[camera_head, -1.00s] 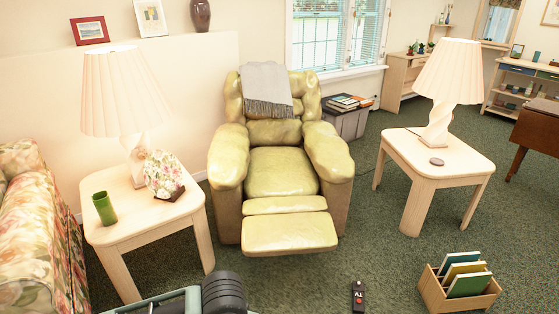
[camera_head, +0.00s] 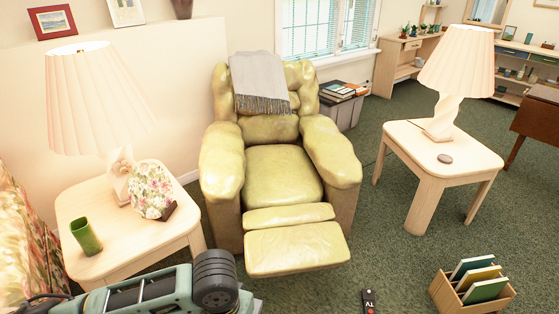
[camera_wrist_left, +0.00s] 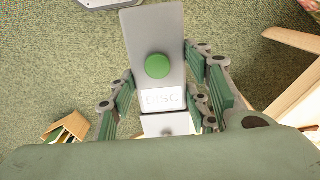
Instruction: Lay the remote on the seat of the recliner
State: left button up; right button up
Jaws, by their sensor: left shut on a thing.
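My left gripper (camera_wrist_left: 163,92) shows in the left wrist view, shut on a grey remote-like device (camera_wrist_left: 155,32) with a round green button and a label reading DISC. The device hangs over the green carpet. In the head view my left arm enters at the lower left, but its fingers and the device are not visible. The yellow-green recliner (camera_head: 283,175) stands in the middle with its footrest out; its seat is bare. My right gripper is not in view.
A grey throw (camera_head: 260,85) hangs over the recliner's back. Left is a side table (camera_head: 85,260) with a lamp, green cup and floral ornament. Right is another side table (camera_head: 455,160) with a lamp. A wooden box (camera_head: 450,297) of books stands on the floor.

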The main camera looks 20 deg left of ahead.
aim_at(281, 177)
jog(key=i+j, duration=0.2)
jog(key=j, duration=0.15)
jog(key=i+j+z, duration=0.1)
jog(key=i+j, duration=0.15)
jog(key=i+j+z, duration=0.1)
jog(key=j, duration=0.35)
jog(key=i+j, duration=0.25)
jog(key=i+j+z, duration=0.1)
jog(key=j, duration=0.35)
jog(key=i, duration=0.1)
